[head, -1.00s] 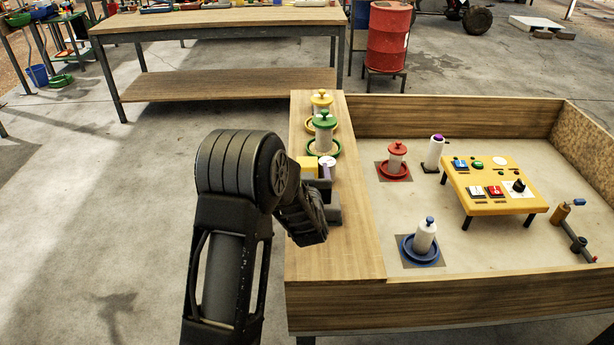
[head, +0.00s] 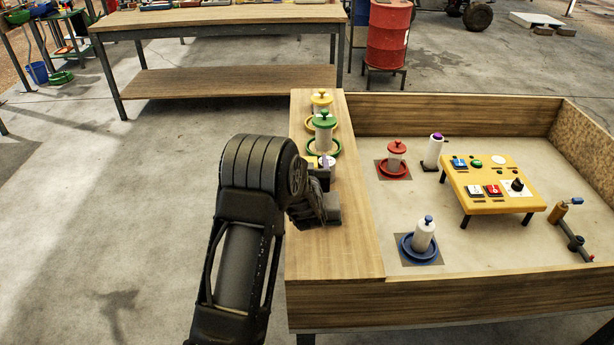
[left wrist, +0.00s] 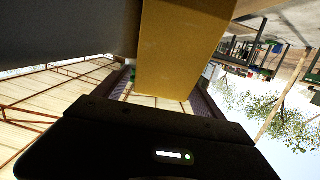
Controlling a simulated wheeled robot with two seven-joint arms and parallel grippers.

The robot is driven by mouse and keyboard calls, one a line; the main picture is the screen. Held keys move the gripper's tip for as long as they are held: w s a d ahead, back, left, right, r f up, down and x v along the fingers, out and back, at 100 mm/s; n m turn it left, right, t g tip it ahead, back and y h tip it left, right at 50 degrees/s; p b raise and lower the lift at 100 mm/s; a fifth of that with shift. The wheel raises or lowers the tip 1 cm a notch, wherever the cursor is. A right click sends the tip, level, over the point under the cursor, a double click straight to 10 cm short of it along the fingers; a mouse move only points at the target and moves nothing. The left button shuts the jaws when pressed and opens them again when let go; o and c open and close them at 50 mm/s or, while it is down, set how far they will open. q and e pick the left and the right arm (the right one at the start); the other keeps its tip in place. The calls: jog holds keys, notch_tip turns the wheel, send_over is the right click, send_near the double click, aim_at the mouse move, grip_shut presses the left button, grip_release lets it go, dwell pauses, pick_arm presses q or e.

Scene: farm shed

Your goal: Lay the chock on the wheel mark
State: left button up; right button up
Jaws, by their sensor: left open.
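A yellow block, which looks like the chock (head: 311,161), sits on the wooden ledge at the left of the sandbox-like table, mostly hidden behind my left gripper in the head view. In the left wrist view the yellow block (left wrist: 185,45) is large and close, in front of the palm and between the finger sides. My left gripper (head: 326,180) is open, low over the ledge; whether a finger touches the block I cannot tell. I cannot make out the wheel mark. My right gripper is not in view.
Red (head: 396,158) and blue (head: 422,238) feeders and a yellow panel (head: 490,184) stand in the tray. The front ledge is clear.

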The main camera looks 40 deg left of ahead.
pick_arm(q)
jog(key=shift+c, duration=0.4)
grip_shut()
dwell(0.5)
jog(key=shift+r, duration=0.15)
